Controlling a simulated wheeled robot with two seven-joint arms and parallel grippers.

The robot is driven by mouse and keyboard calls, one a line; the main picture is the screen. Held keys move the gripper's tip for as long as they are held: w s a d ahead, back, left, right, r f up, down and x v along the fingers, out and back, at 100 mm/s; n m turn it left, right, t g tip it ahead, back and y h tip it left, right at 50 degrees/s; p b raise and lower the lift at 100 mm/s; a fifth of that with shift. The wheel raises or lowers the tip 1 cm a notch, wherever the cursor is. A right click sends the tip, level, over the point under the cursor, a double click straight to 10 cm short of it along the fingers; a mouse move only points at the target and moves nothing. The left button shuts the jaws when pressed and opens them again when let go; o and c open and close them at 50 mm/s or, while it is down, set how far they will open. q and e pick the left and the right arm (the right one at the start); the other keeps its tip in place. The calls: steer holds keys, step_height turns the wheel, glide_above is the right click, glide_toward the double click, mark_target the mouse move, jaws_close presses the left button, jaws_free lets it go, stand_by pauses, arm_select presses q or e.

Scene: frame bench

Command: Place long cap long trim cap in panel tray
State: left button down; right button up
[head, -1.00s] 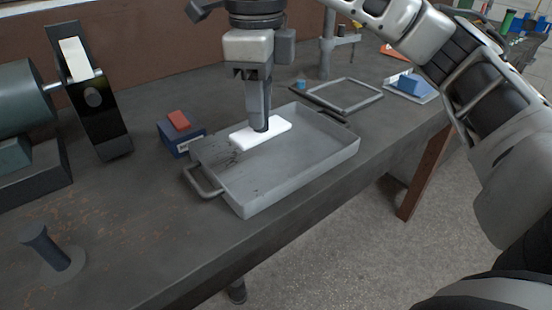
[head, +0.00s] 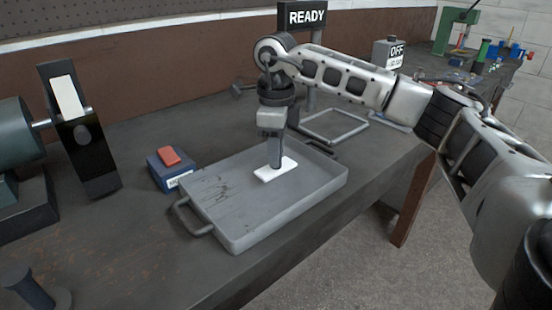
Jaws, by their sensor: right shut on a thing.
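The white long trim cap (head: 283,172) is a flat, bar-shaped piece, now over the middle of the panel tray. The panel tray (head: 228,219) is a shallow grey metal tray with handles, on the bench. My right gripper (head: 275,163) points straight down and is shut on the trim cap. The cap looks flat and at or just above the tray floor; I cannot tell whether it touches. The fingertips partly hide the cap. My left gripper is not in view.
A blue box with a red top (head: 170,163) stands left of the tray. A grey square frame (head: 334,126) lies behind it. A dark machine with a white pad (head: 78,130) is at the left. A READY sign (head: 306,16) stands at the back.

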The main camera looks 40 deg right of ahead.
steer(key=shift+f, duration=1.4)
steer(key=shift+f, duration=0.2)
steer(key=o, duration=1)
step_height(320, 180, up, 12)
steer(key=shift+a+r, duration=0.1)
steer(key=shift+r, duration=0.15)
steer(key=shift+f, duration=0.1)
